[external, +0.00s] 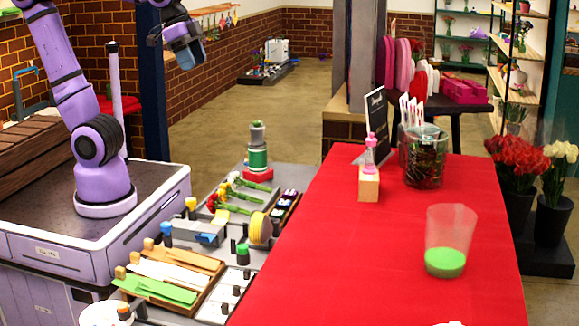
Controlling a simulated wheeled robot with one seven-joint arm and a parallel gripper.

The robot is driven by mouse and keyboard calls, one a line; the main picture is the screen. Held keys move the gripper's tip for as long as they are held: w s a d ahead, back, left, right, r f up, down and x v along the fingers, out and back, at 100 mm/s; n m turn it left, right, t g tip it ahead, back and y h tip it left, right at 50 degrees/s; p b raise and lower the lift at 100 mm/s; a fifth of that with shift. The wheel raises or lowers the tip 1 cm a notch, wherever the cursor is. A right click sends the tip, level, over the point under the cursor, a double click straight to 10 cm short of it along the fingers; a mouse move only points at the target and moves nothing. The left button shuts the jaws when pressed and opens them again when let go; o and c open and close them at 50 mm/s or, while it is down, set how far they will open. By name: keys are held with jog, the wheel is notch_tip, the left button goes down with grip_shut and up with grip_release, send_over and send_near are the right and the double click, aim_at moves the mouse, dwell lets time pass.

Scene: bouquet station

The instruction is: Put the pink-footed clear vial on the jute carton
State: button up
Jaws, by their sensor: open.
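A small clear vial with pink parts (370,153) shows upright directly above a tan box (368,187), which looks like the jute carton, on the red-covered table. The vial appears to stand on the box's top; contact is too small to see with certainty. My gripper (186,57) is at the upper left, raised high and well apart from both. It is open, and I see nothing held in it.
A clear cup with green contents (446,262) and a glass jar (424,158) stand on the red table (380,265). A black sign (377,122) stands behind the box. A cluttered grey workbench (293,171) lies left. The table's middle is clear.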

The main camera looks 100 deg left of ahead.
jog(key=s+d+f, duration=0.2)
jog(key=s+f, duration=0.4)
jog(key=s, duration=0.4)
jog(key=shift+d+t, duration=0.2)
jog(key=shift+t, duration=0.2)
jog(key=shift+f, duration=0.1)
